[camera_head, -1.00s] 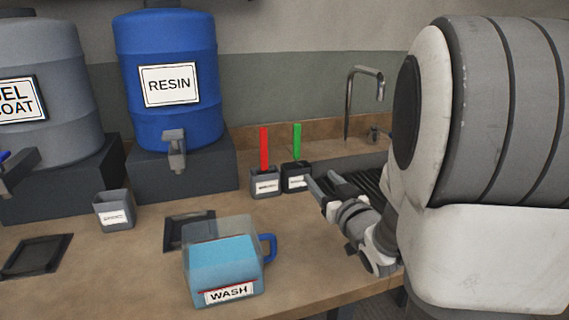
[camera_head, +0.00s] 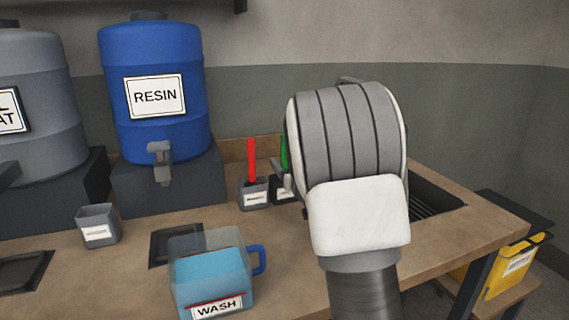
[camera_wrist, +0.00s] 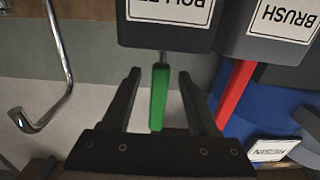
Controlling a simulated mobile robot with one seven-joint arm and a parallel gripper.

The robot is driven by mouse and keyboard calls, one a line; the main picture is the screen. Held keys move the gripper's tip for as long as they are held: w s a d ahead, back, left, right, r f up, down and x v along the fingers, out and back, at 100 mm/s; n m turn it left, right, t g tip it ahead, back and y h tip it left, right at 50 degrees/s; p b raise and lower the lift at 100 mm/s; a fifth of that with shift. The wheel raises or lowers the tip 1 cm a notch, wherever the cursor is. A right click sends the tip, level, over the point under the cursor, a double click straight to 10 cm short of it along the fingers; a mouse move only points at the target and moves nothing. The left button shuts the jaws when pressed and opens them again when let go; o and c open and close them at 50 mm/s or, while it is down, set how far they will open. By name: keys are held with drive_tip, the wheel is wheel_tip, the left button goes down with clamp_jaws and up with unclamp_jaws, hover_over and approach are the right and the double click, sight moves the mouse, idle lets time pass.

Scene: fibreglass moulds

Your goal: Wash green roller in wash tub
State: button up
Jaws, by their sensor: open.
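The green roller's handle (camera_head: 284,152) stands upright in a dark holder (camera_head: 284,190) at the back of the bench. In the wrist view, which is upside down, the green handle (camera_wrist: 159,98) lies between the two fingers of my gripper (camera_wrist: 159,75), with a gap on each side. My gripper is open. The holder (camera_wrist: 165,30) shows a partly cut-off label. The roller's head is hidden inside the holder. The wash tub (camera_head: 212,283), a clear jug with blue liquid, a blue handle and a WASH label, stands at the front of the bench.
A red-handled brush (camera_head: 251,160) stands in the BRUSH holder (camera_head: 253,196) just left of the roller. A blue RESIN drum (camera_head: 155,60), a small grey cup (camera_head: 98,227) and dark trays are further left. A sink (camera_head: 437,200) lies to the right.

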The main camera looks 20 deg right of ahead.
drive_tip(key=shift+w, duration=0.2)
clamp_jaws()
drive_tip(key=shift+r, duration=0.1)
drive_tip(key=shift+r+p, duration=3.3)
drive_tip(key=shift+r, duration=2.2)
